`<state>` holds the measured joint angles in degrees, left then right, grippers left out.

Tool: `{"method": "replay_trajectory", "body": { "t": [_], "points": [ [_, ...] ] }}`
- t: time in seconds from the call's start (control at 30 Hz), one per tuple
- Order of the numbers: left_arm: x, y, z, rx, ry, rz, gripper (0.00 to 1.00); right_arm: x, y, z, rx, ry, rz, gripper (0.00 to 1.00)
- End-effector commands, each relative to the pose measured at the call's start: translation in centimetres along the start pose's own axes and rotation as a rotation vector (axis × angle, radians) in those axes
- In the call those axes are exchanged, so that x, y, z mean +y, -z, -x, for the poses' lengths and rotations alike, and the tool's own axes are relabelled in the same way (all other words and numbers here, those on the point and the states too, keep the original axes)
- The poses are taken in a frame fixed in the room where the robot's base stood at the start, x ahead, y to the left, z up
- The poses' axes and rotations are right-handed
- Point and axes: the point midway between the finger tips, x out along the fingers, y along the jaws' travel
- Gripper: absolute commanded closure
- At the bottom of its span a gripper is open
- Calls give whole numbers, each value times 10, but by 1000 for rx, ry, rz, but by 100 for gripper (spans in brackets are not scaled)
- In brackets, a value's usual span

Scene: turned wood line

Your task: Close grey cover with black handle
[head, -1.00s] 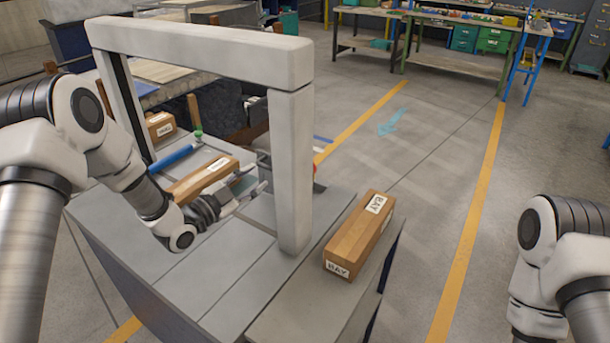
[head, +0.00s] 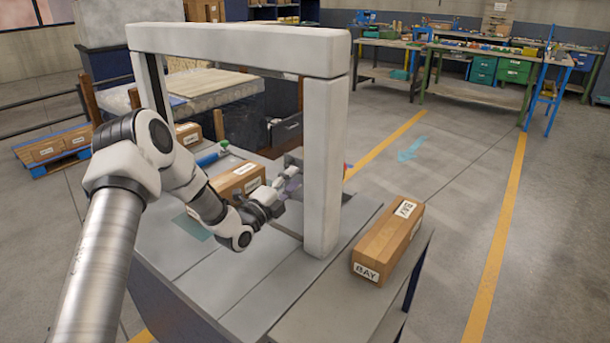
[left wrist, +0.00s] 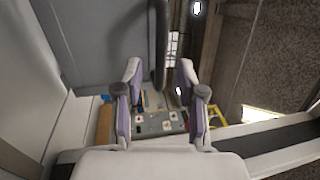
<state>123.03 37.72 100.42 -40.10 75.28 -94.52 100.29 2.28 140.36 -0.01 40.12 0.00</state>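My left gripper (head: 287,185) is beside the inner side of the right post of a pale frame (head: 325,160) on the grey machine. In the left wrist view its two fingers (left wrist: 160,80) stand apart with nothing between them. A grey panel (left wrist: 95,40), possibly the grey cover, fills the upper left of that view. A dark upright bar (left wrist: 161,45) at the panel's right edge may be the black handle; it lies beyond the fingertips, and I cannot tell if they touch. I cannot make out cover or handle in the head view. My right gripper is out of view.
A wooden block labelled BAY (head: 388,242) lies on the grey top right of the post. Another labelled block (head: 237,180) lies behind my left wrist, near a blue cylinder (head: 212,157). The floor to the right is clear.

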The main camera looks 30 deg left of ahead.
Motion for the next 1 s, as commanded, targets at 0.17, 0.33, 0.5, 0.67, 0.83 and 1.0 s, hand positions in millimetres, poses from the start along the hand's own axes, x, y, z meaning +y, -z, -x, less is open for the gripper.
{"method": "replay_trajectory", "body": {
  "t": [0.17, 0.33, 0.5, 0.67, 0.83, 1.0],
  "points": [
    [0, 1, -33, 3, 1, -4, 61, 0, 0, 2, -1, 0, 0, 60],
    [0, 1, -45, 1, 0, 0, 61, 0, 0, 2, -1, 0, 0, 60],
    [0, 0, -45, 1, 0, 1, 61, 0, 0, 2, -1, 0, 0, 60],
    [0, 0, -45, 1, 0, 1, 100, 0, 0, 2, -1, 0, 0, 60],
    [0, 0, -45, 1, 0, 1, 100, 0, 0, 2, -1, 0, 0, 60],
    [-2, 1, -47, 1, -12, 1, 100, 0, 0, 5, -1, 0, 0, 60]
  ]
}}
